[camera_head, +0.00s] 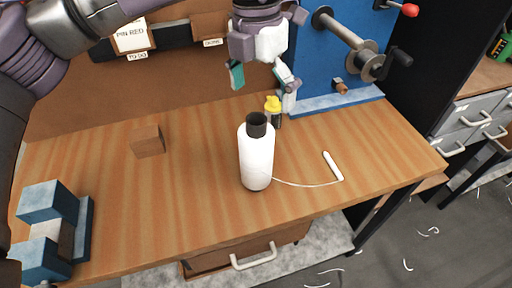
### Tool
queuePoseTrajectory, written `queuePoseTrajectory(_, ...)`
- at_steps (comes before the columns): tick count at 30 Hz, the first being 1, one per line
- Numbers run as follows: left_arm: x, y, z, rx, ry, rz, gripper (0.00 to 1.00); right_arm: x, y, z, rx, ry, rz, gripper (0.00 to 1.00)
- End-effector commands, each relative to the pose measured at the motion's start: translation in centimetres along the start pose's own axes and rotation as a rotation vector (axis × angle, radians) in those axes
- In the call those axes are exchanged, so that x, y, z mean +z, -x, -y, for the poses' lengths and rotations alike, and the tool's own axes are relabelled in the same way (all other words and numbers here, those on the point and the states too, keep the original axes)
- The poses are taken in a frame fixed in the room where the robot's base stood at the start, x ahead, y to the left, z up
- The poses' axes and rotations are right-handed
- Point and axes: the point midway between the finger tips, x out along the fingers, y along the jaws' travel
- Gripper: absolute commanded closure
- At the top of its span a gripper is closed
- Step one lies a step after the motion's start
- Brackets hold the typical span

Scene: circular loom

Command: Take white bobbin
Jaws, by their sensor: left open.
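The white bobbin (257,158) stands upright on the wooden table, with a dark top end. A thin white thread runs from its lower right side to a small white stick (332,166) lying on the table. My left gripper (262,82) is open and empty, above and behind the bobbin in the head view, apart from it. Its teal fingertip shows on the left and its other finger on the right. My right gripper is not in view.
A small yellow-capped bottle (274,110) stands just behind the bobbin. A wooden block (148,141) and a blue fixture (77,222) are to the left. A blue winding stand (312,72) with a crank is behind right. Bare tabletop lies either side of the bobbin.

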Motion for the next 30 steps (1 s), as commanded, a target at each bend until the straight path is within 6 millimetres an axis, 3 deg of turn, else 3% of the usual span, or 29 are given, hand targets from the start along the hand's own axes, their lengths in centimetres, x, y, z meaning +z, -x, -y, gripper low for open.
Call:
queuePoseTrajectory(4, -0.4, -0.2, -1.6, 0.070, 0.028, -0.018, 0.00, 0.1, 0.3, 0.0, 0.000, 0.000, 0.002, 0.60)
queuePoseTrajectory(15, -0.5, -6.7, -1.9, 0.066, 0.025, -0.017, 0.00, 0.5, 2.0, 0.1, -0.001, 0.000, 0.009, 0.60)
queuePoseTrajectory(23, -0.3, -8.6, -1.9, 0.064, 0.025, -0.018, 0.00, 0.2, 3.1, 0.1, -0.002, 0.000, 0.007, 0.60)
queuePoseTrajectory(30, 0.0, -12.1, -2.1, 0.063, 0.024, -0.017, 0.00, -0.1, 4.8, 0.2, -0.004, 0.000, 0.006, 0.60)
